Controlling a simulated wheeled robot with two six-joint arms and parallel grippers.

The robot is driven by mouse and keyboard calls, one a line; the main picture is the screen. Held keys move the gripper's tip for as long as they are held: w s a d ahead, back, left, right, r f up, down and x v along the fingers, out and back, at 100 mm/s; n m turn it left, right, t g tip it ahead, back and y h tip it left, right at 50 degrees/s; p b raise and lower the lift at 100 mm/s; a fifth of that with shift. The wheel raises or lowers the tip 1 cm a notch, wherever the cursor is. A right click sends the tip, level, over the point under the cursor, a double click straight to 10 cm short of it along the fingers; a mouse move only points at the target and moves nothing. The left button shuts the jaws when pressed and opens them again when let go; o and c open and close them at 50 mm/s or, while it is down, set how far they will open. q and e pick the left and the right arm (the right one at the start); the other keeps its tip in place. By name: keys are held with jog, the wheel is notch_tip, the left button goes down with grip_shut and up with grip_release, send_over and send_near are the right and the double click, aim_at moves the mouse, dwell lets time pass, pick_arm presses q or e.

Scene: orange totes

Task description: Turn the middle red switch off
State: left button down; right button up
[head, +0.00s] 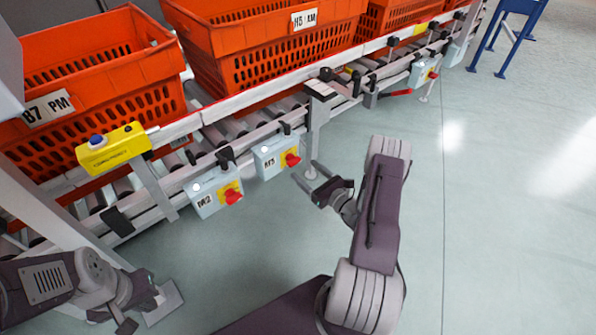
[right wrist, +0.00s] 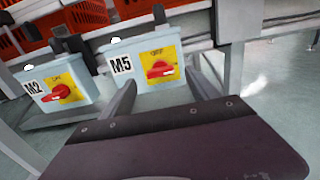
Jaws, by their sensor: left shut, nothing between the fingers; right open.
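Three grey boxes with red rotary switches hang along the conveyor's side. The M5 box (head: 277,157) is the middle one; its red switch (head: 292,160) sits on a yellow plate. In the right wrist view the M5 switch (right wrist: 158,69) lies roughly sideways, slightly tilted, with small lettering above it. My right gripper (head: 309,173) is open and empty, facing M5. Its fingers (right wrist: 168,75) frame the switch from either side in the wrist view; I cannot tell any contact. My left gripper (head: 127,325) is shut and empty at the lower left, away from the switches.
The M2 box (head: 213,191) with its red switch (head: 233,197) is to the left; another switch box (head: 423,72) is further along. Orange totes (head: 95,90) stand on the roller conveyor. A yellow button box (head: 112,148) is on the rail. The floor (head: 500,220) to the right is clear.

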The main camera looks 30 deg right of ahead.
aim_at(297, 163)
jog(key=w, duration=0.1)
jog(key=w+b, duration=0.1)
jog(key=w, duration=0.2)
jog(key=shift+w+a+b, duration=0.1)
jog(key=shift+a+b, duration=0.2)
jog(key=shift+a, duration=0.05)
jog(key=c, duration=1.4)
pick_arm(q)
notch_tip(297, 163, down, 3)
jog(key=shift+r, duration=0.2)
pick_arm(e)
jog(key=shift+o, duration=0.2)
